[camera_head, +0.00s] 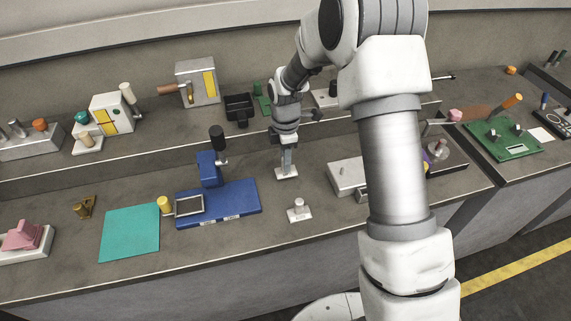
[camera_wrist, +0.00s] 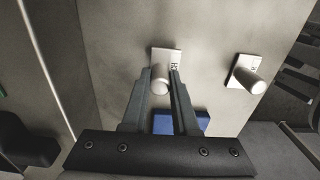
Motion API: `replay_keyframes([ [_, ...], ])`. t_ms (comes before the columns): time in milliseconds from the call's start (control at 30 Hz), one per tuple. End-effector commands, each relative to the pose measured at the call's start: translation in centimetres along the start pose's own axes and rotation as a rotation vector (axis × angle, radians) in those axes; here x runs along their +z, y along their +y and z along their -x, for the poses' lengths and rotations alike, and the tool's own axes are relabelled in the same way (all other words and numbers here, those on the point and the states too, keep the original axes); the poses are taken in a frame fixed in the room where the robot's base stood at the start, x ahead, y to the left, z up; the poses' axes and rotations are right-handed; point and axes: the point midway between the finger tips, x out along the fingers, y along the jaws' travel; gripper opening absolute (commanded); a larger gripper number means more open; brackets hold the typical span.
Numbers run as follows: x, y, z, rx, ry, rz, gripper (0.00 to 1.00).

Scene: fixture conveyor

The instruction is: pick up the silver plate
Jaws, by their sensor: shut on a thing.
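A small silver plate (camera_head: 287,175) with an upright round knob is below my gripper (camera_head: 287,160), near the middle of the bench. The wrist view shows the plate (camera_wrist: 168,54) with its pale knob (camera_wrist: 160,79) between the two fingers of my gripper (camera_wrist: 162,73). My gripper is shut on the knob. I cannot tell whether the plate touches the bench or hangs just above it. A second, similar silver plate with a knob (camera_head: 299,212) stands apart, nearer the front edge; it also shows at right in the wrist view (camera_wrist: 245,75).
A blue fixture (camera_head: 232,202) with a black-handled clamp stands to the left, beside a teal mat (camera_head: 130,233). A grey metal block (camera_head: 346,176) lies to the right. A raised back ledge carries a black bin (camera_head: 239,108). Bare bench surrounds the gripped plate.

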Motion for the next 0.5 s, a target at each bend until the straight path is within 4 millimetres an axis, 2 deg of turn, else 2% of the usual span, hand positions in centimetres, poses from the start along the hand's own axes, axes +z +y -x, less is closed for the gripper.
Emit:
replay_keyframes([
  [100, 0.0, 0.1, 2.5, 0.006, 0.0, 0.0, 0.0],
  [500, 7.3, -4.3, 7.4, 0.003, -0.001, -0.003, 0.0],
])
